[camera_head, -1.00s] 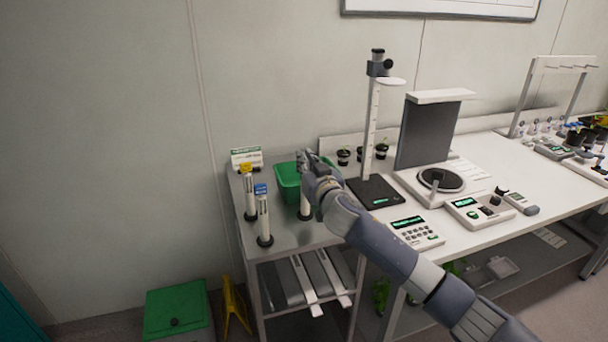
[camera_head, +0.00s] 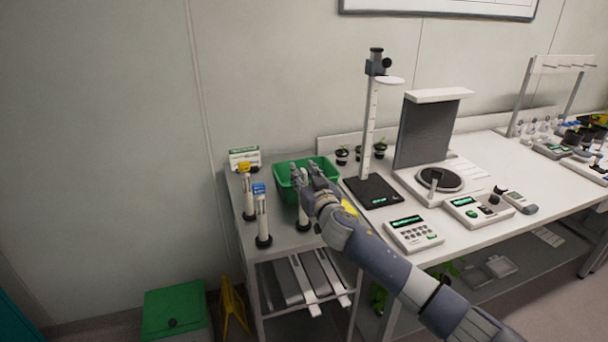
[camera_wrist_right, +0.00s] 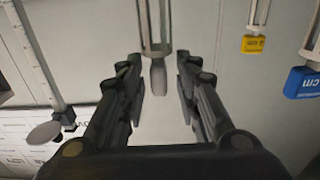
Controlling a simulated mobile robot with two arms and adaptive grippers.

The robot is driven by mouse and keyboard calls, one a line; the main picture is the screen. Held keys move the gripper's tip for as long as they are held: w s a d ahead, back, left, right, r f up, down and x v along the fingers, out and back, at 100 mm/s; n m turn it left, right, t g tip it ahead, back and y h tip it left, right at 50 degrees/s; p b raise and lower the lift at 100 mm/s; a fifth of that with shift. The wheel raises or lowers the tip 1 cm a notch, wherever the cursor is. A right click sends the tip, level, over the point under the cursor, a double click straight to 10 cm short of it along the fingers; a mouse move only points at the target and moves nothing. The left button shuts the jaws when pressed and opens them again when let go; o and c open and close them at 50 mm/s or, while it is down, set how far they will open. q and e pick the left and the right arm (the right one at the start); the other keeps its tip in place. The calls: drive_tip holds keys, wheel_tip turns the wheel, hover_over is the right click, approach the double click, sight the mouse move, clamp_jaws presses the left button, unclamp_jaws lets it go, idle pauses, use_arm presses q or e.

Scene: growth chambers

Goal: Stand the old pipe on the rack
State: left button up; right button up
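A white upright tube (camera_head: 303,214) stands on the small grey side table, partly hidden by my right gripper; I cannot tell whether it is the old pipe. My right gripper (camera_head: 305,172) is open at the tube's upper part. In the right wrist view, a slim tube with a pale grey end (camera_wrist_right: 157,76) lies between the spread fingers, with gaps on both sides. Two similar white tubes stand to the left on dark round bases, one with a yellow top (camera_head: 245,168), one with a blue top (camera_head: 259,188). No separate rack is clear. My left gripper is out of view.
A green bin (camera_head: 322,163) is close behind the right gripper. A small sign (camera_head: 245,158) stands at the back left. A tall scale stand (camera_head: 368,130) and a keypad device (camera_head: 414,233) are on the white bench at right. A green lidded box (camera_head: 175,308) is on the floor.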

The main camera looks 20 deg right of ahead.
drive_tip(key=shift+r, duration=0.15)
drive_tip(key=shift+s, duration=0.15)
drive_tip(key=s+b, duration=0.1)
drive_tip(key=s, duration=1)
drive_tip(key=shift+s+d+b, duration=0.2)
drive_tip(key=shift+s+b, duration=0.15)
